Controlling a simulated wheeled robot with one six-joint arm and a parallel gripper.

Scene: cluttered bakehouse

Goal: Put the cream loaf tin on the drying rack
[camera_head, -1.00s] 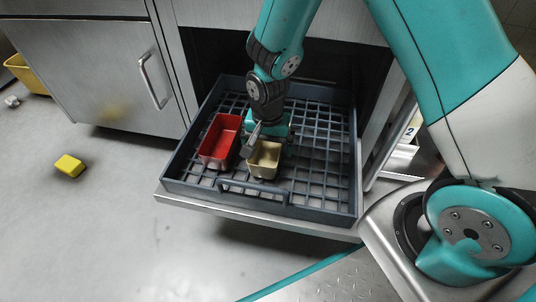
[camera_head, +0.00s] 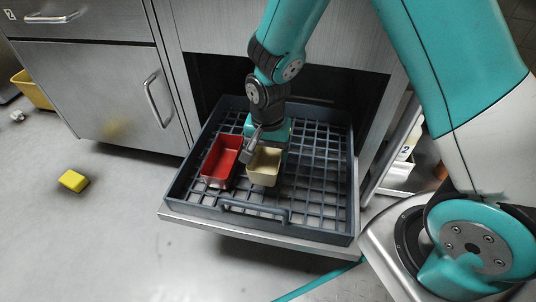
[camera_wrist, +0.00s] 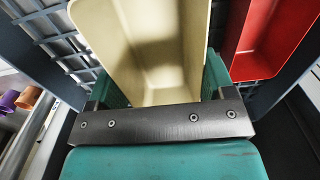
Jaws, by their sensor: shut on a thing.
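The cream loaf tin (camera_head: 264,168) is in my gripper (camera_head: 270,135), over the middle of a dark grey grid rack (camera_head: 310,222). In the wrist view the tin (camera_wrist: 150,60) sits between the two teal fingers of my gripper (camera_wrist: 160,85), which are shut on it. The tin looks roughly upright and slightly above the grid. A red loaf tin (camera_head: 221,160) stands in the rack just left of it and also shows in the wrist view (camera_wrist: 268,45). I cannot tell whether this grid rack is the drying rack; no other rack is clear.
The grid rack rests on a pulled-out shelf or door (camera_head: 300,252) before a dark cavity. A steel cabinet (camera_head: 95,85) stands left. A yellow block (camera_head: 74,181) lies on the floor. Purple (camera_wrist: 8,100) and orange (camera_wrist: 28,97) cup-like things show in the wrist view.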

